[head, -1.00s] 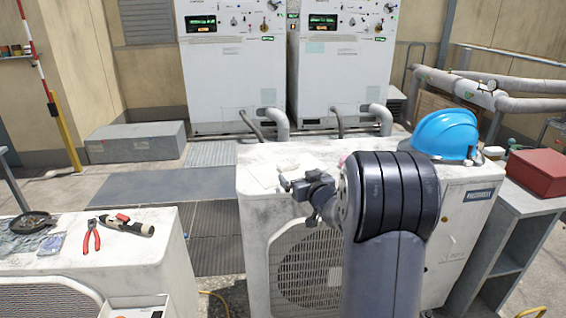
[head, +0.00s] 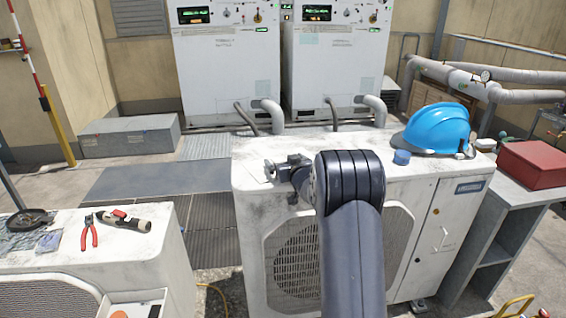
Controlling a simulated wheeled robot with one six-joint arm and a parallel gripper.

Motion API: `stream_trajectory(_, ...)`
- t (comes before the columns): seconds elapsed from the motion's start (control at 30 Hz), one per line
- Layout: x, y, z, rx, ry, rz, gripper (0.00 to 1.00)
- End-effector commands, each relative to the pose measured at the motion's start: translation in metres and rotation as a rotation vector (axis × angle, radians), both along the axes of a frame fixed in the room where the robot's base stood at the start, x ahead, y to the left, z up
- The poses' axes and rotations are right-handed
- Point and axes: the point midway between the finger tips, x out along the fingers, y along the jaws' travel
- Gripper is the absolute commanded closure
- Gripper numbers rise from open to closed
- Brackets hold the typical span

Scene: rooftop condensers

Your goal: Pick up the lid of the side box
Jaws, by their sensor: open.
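A flat white plate (head: 249,170), which looks like a lid, lies on top of the middle condenser unit (head: 242,195) near its left end; my gripper hides part of it. My gripper (head: 271,170) is open and empty, over or just above the plate's right side. I cannot tell whether it touches the plate. A small open box (head: 138,297) is on the side of the left condenser unit, at the bottom edge of the picture. Something orange and something dark show inside it, and its lower part is cut off.
A blue hard hat (head: 436,128) and a small blue cylinder (head: 401,158) stand on the middle unit's right half. Red pliers (head: 89,233) and a torch-like tool (head: 125,221) lie on the left unit. A red box (head: 532,164) sits on a grey shelf at right.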

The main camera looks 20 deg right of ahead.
Motion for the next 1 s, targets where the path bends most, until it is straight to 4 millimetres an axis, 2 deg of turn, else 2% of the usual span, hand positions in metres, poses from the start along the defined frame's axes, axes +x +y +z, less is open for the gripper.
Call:
stream_trajectory(0.2, 0.0001, 0.0, -0.0004, 0.0, 0.0, 0.0, 0.04)
stream_trajectory(0.83, -0.0001, -0.0001, -0.0003, 0.001, 0.0, 0.0, 0.56)
stream_trajectory(1.0, 0.0, -0.0001, 0.0008, 0.001, -0.002, 0.0, 0.58)
